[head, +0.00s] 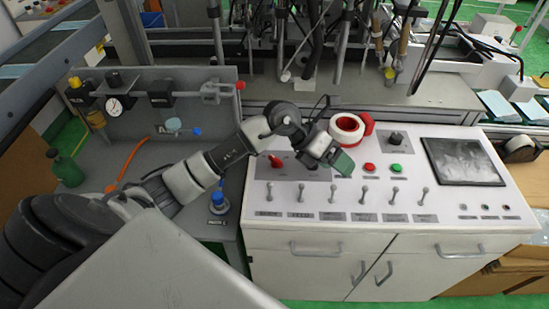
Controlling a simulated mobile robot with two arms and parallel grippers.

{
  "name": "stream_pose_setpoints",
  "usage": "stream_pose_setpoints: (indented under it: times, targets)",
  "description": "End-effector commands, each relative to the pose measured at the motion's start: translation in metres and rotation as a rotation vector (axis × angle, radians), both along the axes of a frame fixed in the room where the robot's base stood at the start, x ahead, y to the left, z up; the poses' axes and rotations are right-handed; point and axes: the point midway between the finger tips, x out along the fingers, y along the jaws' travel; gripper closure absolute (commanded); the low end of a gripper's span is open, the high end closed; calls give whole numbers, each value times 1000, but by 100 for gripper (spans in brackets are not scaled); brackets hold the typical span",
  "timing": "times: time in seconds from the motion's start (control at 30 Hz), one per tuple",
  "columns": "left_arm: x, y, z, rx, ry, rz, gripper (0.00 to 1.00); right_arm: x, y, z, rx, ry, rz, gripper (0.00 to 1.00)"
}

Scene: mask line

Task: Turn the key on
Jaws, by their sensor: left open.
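My left arm reaches in from the left over the white control panel (452,212). My left gripper (336,160) is open just above the panel, right of the red knob (276,162) on its grey plate. Its fingers cover part of that plate, and I cannot make out a key there. A black knob (396,138) sits on a small grey plate further right. My right gripper is not in view.
A red and white tape roll (348,129) stands just behind my gripper. Red (369,168) and green (396,169) buttons and a row of toggle levers (364,192) are close by. A dark screen (464,161) lies to the right. Hanging tools and cables line the back.

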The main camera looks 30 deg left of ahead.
Motion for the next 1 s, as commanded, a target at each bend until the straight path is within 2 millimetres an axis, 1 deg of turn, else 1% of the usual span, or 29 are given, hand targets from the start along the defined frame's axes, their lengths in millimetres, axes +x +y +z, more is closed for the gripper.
stream_pose_setpoints:
  times: [0.03,0.07,0.1,0.2,0.3,0.4,0.47,0.57,0.67,0.9,1.0]
  targets:
    - [8,27,-6,156,31,-4,23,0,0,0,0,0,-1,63]
    - [10,43,-10,245,59,-5,23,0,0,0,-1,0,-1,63]
    - [12,64,-12,356,96,2,23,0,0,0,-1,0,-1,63]
    - [14,112,-11,580,191,36,23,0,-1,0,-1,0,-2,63]
    - [12,146,-5,726,268,73,23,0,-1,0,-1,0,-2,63]
    - [9,165,0,805,318,99,23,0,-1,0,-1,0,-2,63]
    - [8,170,-1,826,333,105,23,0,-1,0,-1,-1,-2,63]
    - [8,171,-9,835,342,108,23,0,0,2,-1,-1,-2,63]
    - [7,171,-26,832,343,105,23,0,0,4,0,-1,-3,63]
    - [7,170,-72,829,341,105,23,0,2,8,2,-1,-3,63]
    - [7,170,-87,829,339,105,23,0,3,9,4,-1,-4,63]
